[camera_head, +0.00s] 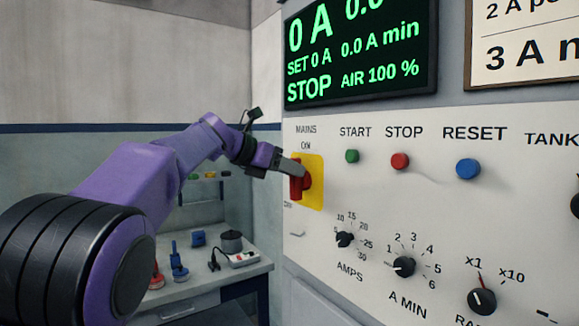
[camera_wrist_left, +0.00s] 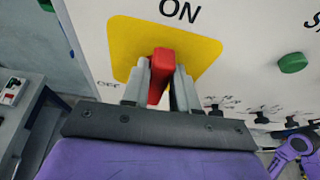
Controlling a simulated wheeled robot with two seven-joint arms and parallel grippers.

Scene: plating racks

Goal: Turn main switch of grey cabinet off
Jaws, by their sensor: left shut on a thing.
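The main switch is a red handle (camera_head: 307,180) on a yellow plate (camera_head: 316,170), under the words MAINS and ON on the grey cabinet's panel (camera_head: 440,220). My left gripper (camera_head: 295,172) reaches it from the left and is shut on the handle. In the left wrist view, the red handle (camera_wrist_left: 161,72) stands between the two grey fingers of the left gripper (camera_wrist_left: 160,88). The handle looks roughly upright, in line with ON; its exact angle is partly hidden by the fingers. An OFF label shows left of the plate.
Green START (camera_head: 352,156), red STOP (camera_head: 400,161) and blue RESET (camera_head: 468,169) buttons sit right of the switch. Black knobs (camera_head: 403,267) lie below. A display (camera_head: 360,50) above reads STOP and 0 A. A workbench (camera_head: 205,285) with small items stands behind my arm.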

